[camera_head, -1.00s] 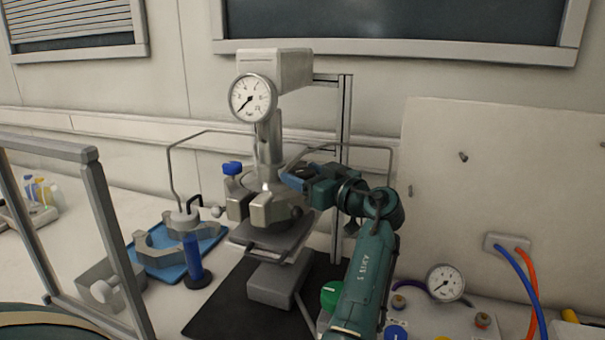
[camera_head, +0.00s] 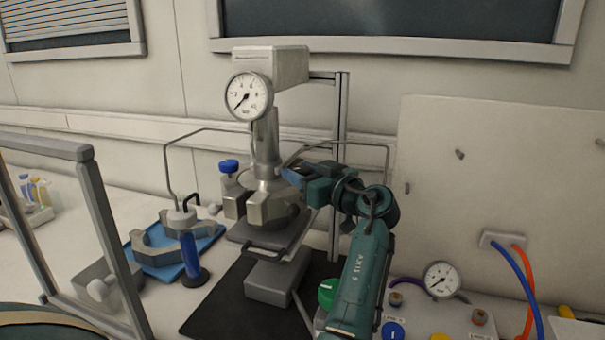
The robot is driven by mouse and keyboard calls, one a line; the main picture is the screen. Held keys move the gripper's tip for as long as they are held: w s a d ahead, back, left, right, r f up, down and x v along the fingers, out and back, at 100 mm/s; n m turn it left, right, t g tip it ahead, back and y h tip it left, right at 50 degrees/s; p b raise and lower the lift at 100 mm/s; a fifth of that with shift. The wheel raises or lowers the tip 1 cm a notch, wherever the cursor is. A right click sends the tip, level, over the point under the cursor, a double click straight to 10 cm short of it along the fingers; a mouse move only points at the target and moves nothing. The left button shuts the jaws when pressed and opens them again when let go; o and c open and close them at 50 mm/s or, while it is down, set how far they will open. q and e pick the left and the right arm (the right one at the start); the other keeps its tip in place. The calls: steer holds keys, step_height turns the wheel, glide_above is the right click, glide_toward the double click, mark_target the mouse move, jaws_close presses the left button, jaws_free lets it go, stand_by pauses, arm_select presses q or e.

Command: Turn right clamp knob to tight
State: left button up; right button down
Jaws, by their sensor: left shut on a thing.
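The steel reactor (camera_head: 268,205) stands upright at the centre, with a clamp around its head. The left clamp knob (camera_head: 229,166) is blue and uncovered. My left gripper (camera_head: 292,175) reaches in from the lower right to the right side of the clamp. It is shut on the right clamp knob, of which at most a small blue part shows at the fingertips. The rest of that knob is hidden by the gripper, and its turn angle cannot be read.
A pressure gauge (camera_head: 248,96) sits above the reactor head. Open clamp halves (camera_head: 160,252) lie on a blue tray (camera_head: 212,230) at left. A grey-framed shield (camera_head: 98,215) stands at front left. A panel with a small gauge (camera_head: 441,280) and hoses is at right.

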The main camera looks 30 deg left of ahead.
arm_select(q)
steer(key=shift+t, duration=0.3)
steer(key=m+t+h, duration=0.1)
steer(key=m+t, duration=0.1)
steer(key=t, duration=0.1)
steer(key=shift+r+m+h, duration=0.15)
steer(key=shift+m+h, duration=0.25)
steer(key=m+t+h+p, duration=0.1)
steer(key=t, duration=0.1)
steer(key=shift+r+m+t+h, duration=0.1)
steer(key=shift+m+t+h, duration=0.2)
steer(key=shift+m+t, duration=0.1)
steer(key=shift+m+t+h+p, duration=0.5)
steer(key=shift+t+p, duration=0.1)
steer(key=shift+p, duration=0.05)
steer(key=o, duration=0.9)
steer(key=shift+f, duration=0.2)
steer(key=shift+o, duration=0.2)
